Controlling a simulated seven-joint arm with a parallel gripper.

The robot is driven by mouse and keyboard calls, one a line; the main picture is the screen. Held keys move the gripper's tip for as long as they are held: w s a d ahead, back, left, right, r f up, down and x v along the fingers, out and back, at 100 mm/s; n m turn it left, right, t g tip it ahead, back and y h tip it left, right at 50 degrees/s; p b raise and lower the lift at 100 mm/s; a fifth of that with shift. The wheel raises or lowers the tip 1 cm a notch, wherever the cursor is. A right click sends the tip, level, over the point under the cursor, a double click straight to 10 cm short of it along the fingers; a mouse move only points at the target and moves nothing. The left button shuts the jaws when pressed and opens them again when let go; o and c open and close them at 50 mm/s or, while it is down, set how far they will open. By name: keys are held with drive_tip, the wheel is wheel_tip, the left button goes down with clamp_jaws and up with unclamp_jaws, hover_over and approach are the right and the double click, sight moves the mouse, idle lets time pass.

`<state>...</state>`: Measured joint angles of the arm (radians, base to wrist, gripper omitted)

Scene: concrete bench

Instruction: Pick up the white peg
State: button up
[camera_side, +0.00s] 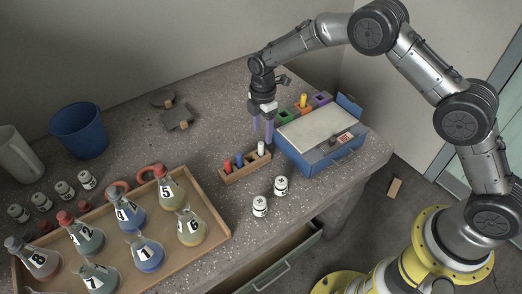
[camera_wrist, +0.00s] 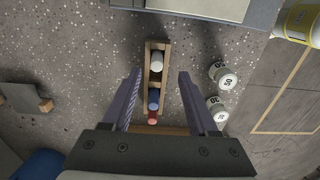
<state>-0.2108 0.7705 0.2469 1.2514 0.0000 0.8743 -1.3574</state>
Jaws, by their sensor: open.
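The white peg (camera_side: 261,148) stands upright at the right end of a small wooden rack (camera_side: 232,177), in the same row as a blue peg (camera_side: 239,159) and a red peg (camera_side: 227,166). In the wrist view the white peg (camera_wrist: 157,62) is at the far end of the rack, beyond the fingertips. My gripper (camera_side: 262,127) is above the bench just behind the rack, pointing down, with purple fingers. In the wrist view my gripper (camera_wrist: 160,75) is open and empty, its fingers on either side of the line of the rack.
A blue box (camera_side: 340,155) with a grey top stands right of the rack. Colored blocks (camera_side: 303,104), one with a yellow peg, are behind it. Two white jars (camera_side: 281,185) stand in front. A wooden tray of flasks (camera_side: 222,224) is at left.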

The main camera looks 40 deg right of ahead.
sight(261, 143)
drive_tip(key=shift+w+a+f, duration=0.1)
drive_tip(key=shift+w+f, duration=0.05)
drive_tip(key=shift+f, duration=1.5)
drive_tip(key=shift+w+a+f, duration=0.1)
drive_tip(key=shift+f, duration=1.5)
clamp_jaws()
